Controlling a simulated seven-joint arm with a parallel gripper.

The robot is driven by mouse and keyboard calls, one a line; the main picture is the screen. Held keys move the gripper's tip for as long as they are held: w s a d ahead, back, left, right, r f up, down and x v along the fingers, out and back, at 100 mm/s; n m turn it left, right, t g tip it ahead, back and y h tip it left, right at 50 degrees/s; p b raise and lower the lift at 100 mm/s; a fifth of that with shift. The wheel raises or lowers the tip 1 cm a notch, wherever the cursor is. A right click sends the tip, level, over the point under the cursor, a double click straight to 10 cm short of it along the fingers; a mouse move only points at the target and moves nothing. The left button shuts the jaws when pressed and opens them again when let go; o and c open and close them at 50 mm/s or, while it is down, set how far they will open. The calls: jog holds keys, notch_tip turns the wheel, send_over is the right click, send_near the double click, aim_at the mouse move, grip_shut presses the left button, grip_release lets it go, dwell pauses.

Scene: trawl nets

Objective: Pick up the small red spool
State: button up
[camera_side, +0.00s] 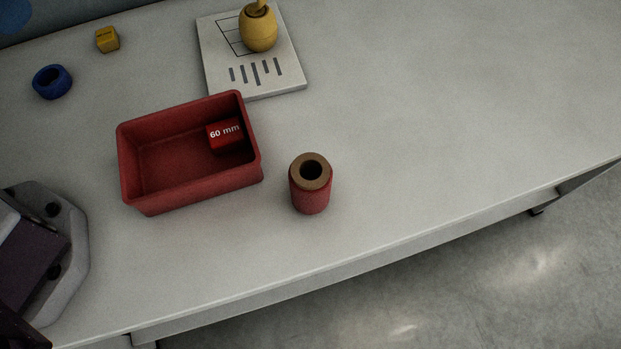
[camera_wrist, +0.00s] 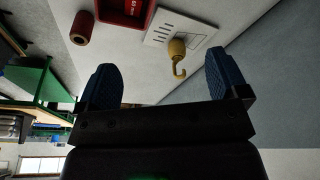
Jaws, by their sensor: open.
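A small red spool (camera_side: 311,197) with a tan top and a dark centre hole stands upright on the grey table, right of the red bin. It also shows in the wrist view (camera_wrist: 82,29), at the upper left. My gripper (camera_wrist: 165,80) shows in the wrist view with its two blue fingers spread wide and nothing between them. The spool lies outside the fingers, beyond the left one. In the side view the fingers are not visible.
A red bin (camera_side: 190,200) holds a red block (camera_side: 225,135) marked "60 mm". Behind it, a yellow hooked weight (camera_side: 258,30) stands on a white printed plate (camera_side: 285,78). A blue ring (camera_side: 52,82) and a yellow block (camera_side: 107,39) sit far left. The table right of the spool is clear.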

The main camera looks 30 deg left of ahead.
jog(key=w+d+f+g, duration=0.1)
jog(key=w+d+f, duration=0.2)
jog(key=d, duration=0.4)
jog(key=w+d+f+g, duration=0.2)
jog(key=d+f, duration=0.1)
jog(key=d, duration=0.4)
jog(key=n, duration=1.2)
send_near(312, 182)
jog(key=w, duration=0.1)
jog(key=shift+y, duration=0.4)
notch_tip(312, 182, down, 13)
jog(key=shift+f, duration=0.15)
jog(key=c, duration=1)
jog(key=shift+c, duration=0.2)
